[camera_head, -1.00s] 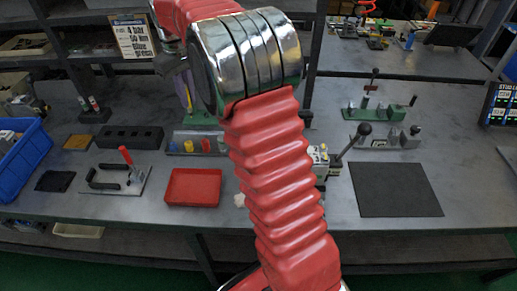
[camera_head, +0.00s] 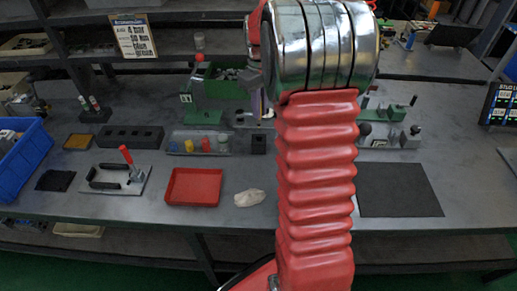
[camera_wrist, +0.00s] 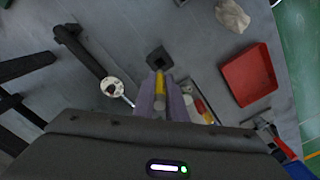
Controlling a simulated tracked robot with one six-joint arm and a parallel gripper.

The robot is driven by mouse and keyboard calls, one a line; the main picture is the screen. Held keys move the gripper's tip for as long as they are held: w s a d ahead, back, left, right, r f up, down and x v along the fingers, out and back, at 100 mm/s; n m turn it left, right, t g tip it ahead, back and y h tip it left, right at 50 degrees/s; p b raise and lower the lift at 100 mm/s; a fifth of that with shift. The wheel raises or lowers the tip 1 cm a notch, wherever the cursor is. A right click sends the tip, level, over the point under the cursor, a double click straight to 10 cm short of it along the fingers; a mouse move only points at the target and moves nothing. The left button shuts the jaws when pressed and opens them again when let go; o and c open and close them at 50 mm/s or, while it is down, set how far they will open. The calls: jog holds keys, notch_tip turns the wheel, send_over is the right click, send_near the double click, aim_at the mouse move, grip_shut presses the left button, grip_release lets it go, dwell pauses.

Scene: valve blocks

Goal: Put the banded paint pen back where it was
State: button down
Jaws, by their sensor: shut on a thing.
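My gripper (camera_wrist: 160,97) has its two purple fingers shut on the banded paint pen (camera_wrist: 160,84). The pen shows a yellow part and a grey end between the fingers. A small black block (camera_wrist: 158,58) with a square opening lies just past the pen in the wrist view; I cannot tell the height gap between them. In the head view this block (camera_head: 258,144) stands on the bench, right of the row of coloured pieces. The head view shows the gripper (camera_head: 262,108) partly behind my arm, above and behind the block; the pen is not clear there.
A red tray (camera_head: 193,187) and a crumpled pale rag (camera_head: 249,197) lie in front. A rack of coloured pieces (camera_head: 200,144) stands left of the block. A toggle clamp (camera_head: 125,160) is further left, a dark mat (camera_head: 398,190) at right. The wrist view shows a dark lever (camera_wrist: 80,50).

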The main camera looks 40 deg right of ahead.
aim_at(259, 123)
jog(key=shift+f, duration=3.15)
jog(key=shift+f, duration=1.85)
jog(key=shift+f, duration=0.1)
jog(key=c, duration=1.8)
grip_release()
